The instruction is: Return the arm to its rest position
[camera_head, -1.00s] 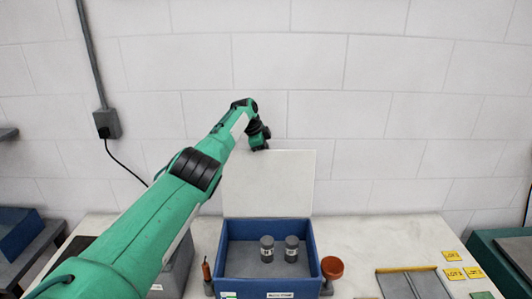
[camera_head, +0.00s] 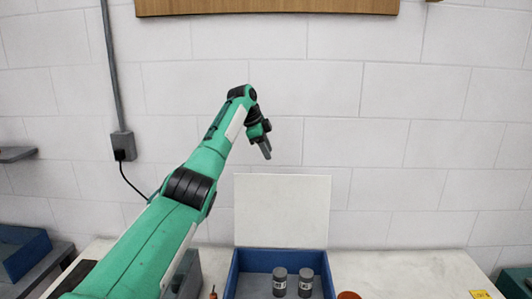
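My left gripper (camera_head: 266,152) is at the end of the green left arm. It hangs in the air in front of the white wall, above the upright white panel (camera_head: 282,210) behind the blue box. Its fingers point down and look close together; I cannot tell whether they are shut, and nothing shows between them. My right gripper is not in view.
A blue box (camera_head: 234,272) on the pale table holds two grey canisters (camera_head: 279,281) (camera_head: 305,282). A yellow label (camera_head: 480,294) lies far right. The air around the gripper is clear.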

